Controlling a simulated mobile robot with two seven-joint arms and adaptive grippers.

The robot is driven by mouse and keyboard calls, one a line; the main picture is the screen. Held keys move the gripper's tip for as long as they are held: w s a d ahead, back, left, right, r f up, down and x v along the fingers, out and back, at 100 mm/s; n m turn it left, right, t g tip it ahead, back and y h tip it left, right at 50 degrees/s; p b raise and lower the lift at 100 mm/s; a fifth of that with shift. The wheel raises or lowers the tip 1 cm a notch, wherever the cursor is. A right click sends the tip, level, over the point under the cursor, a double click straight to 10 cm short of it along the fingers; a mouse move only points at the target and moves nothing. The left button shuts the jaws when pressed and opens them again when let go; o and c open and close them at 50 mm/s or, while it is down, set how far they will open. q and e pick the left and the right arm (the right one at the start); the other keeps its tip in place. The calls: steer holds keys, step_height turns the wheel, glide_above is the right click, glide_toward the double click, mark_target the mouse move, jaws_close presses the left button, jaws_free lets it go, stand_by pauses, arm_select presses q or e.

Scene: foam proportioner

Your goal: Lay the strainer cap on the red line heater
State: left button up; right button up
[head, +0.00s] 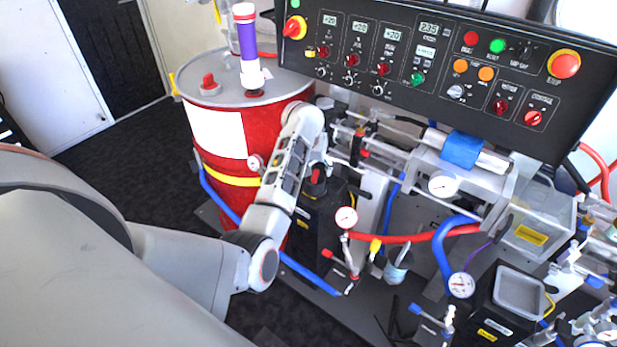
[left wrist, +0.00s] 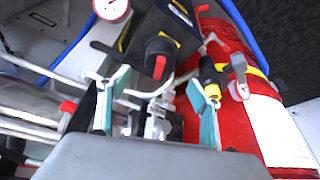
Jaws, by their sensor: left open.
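My left arm (head: 285,185) reaches between the red drum and the pipework; its fingers are mostly hidden in the head view. In the left wrist view my left gripper (left wrist: 157,98) is open, with teal pads apart and metal fittings behind the gap. A black box-shaped unit (head: 318,222) with a red knob stands beside the drum, partly behind my arm. It also shows in the left wrist view (left wrist: 150,42), ahead of the fingers. I cannot tell surely whether it is the red line heater. I cannot pick out the strainer cap. My right gripper is not in view.
The red drum (head: 218,130) stands left of the machine. A black control panel (head: 450,75) overhangs the pipework. Gauges, a red hose (head: 405,237) and a blue hose (head: 440,255) crowd the middle. Another black unit (head: 492,325) with a grey top is at lower right.

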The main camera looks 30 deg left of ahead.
arm_select(q)
steer(key=s+d+f+m+t, duration=0.1)
steer(key=s+f+m+t, duration=0.2)
steer(key=s+f, duration=1.05)
steer(key=s+d+f+m+t+h, duration=0.1)
steer(key=s+d+m, duration=0.1)
steer(key=s+d, duration=0.5)
steer(key=s+d+f+m+t+h, duration=0.1)
steer(key=s+d, duration=0.6)
steer(key=s, duration=0.7)
steer(key=shift+s+m+t+h, duration=0.15)
steer(key=shift+m+t+h, duration=0.35)
steer(key=shift+m+h, duration=0.1)
